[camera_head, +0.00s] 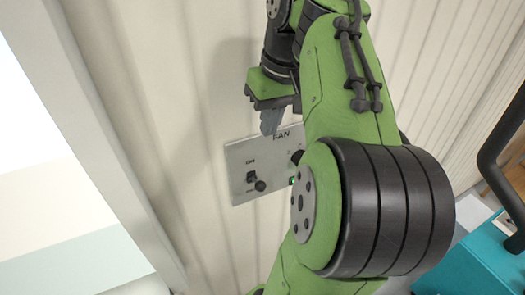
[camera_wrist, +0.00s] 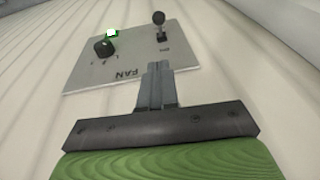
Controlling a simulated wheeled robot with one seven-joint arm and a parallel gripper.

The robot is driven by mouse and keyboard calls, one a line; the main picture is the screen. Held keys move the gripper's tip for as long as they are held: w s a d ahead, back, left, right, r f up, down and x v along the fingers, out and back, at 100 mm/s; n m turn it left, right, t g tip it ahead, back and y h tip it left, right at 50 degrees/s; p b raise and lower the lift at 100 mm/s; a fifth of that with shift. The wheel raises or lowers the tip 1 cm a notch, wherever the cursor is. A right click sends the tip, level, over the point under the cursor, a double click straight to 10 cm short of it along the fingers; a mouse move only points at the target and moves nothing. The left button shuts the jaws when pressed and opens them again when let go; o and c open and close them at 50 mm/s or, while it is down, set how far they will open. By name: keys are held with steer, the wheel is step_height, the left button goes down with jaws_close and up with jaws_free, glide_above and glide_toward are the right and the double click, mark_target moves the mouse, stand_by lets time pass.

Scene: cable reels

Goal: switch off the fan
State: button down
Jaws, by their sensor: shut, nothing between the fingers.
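The fan control panel (camera_head: 240,158) is a light grey plate marked FAN on the ribbed wall. Its lever switch (camera_head: 257,183) has a dark round tip, which sits lower right of its base in the head view. In the wrist view the panel (camera_wrist: 135,60) appears upside down, with the lever (camera_wrist: 159,25) at upper right. A black knob (camera_wrist: 104,48) and a glowing green lamp (camera_wrist: 112,33) are at its left. My gripper (camera_head: 270,124) is shut and empty, just above the panel's top edge in the head view. In the wrist view its fingertips (camera_wrist: 157,68) point at the panel, apart from the lever.
The pale ribbed wall (camera_head: 200,100) around the panel is bare. A white post (camera_head: 90,110) stands at the left. A teal object with a dark curved bar (camera_head: 490,255) is at the lower right. My arm hides the panel's right part in the head view.

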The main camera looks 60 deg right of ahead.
steer(key=shift+s+d+r, duration=0.1)
steer(key=shift+s+d, duration=0.05)
glide_above(263, 182)
steer(key=s+x, duration=0.1)
steer(key=x, duration=0.4)
steer(key=b+x, duration=0.1)
steer(key=x, duration=0.1)
steer(key=s+b+x, duration=0.1)
steer(key=x, duration=0.2)
steer(key=b+x, duration=0.2)
steer(key=x, duration=0.1)
steer(key=shift+s, duration=0.2)
steer(key=shift+s+a+f, duration=0.15)
steer(key=shift+a+f, duration=0.15)
steer(key=shift+f, duration=0.2)
steer(key=shift+f, duration=0.15)
